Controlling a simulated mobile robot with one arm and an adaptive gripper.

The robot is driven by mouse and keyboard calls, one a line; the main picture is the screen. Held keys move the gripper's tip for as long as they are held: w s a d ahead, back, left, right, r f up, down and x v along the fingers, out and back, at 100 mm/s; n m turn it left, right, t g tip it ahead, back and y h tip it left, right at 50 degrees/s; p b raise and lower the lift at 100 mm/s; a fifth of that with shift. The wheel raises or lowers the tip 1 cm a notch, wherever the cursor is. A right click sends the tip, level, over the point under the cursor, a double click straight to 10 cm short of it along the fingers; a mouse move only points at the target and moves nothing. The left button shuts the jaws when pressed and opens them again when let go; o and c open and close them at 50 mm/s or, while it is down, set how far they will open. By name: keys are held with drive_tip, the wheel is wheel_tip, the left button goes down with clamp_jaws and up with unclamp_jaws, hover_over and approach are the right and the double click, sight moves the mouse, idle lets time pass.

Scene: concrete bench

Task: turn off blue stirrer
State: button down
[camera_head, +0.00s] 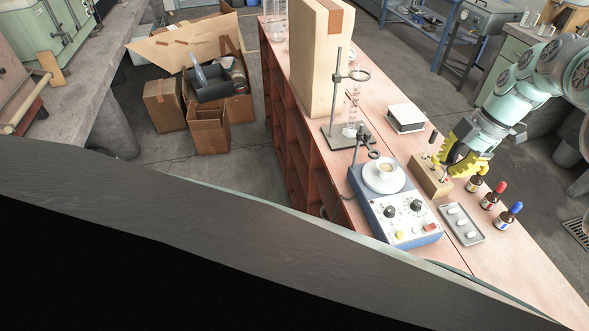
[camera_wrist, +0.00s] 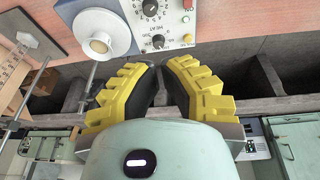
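The blue stirrer (camera_head: 362,207) stands on the pink bench top, and a white cup (camera_head: 385,168) sits on its round white plate. Its pale front panel carries two black knobs, a yellow button (camera_head: 400,235) and a red switch (camera_head: 430,227). In the wrist view the stirrer (camera_wrist: 207,12) is at the top, with a dial knob (camera_wrist: 150,8), a lower knob (camera_wrist: 158,41) and the red switch (camera_wrist: 187,3). My yellow-fingered gripper (camera_head: 460,163) is right of and apart from the stirrer. In the wrist view my gripper (camera_wrist: 159,75) shows a narrow empty gap between its fingers.
A wooden block (camera_head: 430,178) is beside my gripper. A grey tray (camera_head: 461,224) with white pieces and several dropper bottles (camera_head: 491,200) stand right of the stirrer. A metal stand (camera_head: 337,110) and a tall cardboard box (camera_head: 316,60) are behind it. The bench's near right is clear.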

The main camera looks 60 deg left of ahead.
drive_tip(key=d, duration=0.1)
drive_tip(key=s+d, duration=0.1)
drive_tip(key=d+f, duration=0.1)
drive_tip(key=shift+s+d+g, duration=0.2)
drive_tip(key=shift+g, duration=0.2)
drive_tip(key=b, duration=0.3)
hover_over(421, 227)
drive_tip(key=f, duration=0.9)
drive_tip(key=shift+s+a+f, duration=0.1)
drive_tip(key=shift+s+f, duration=0.1)
drive_tip(key=shift+s, duration=0.15)
drive_tip(key=shift+w+d+f, duration=0.1)
drive_tip(key=shift+w+f, duration=0.3)
drive_tip(key=shift+f, duration=0.3)
drive_tip(key=shift+w+d+f, duration=0.1)
drive_tip(key=shift+w+f, duration=0.3)
drive_tip(key=shift+f, duration=0.3)
drive_tip(key=shift+w+d+f, duration=0.15)
drive_tip(key=shift+f, duration=0.25)
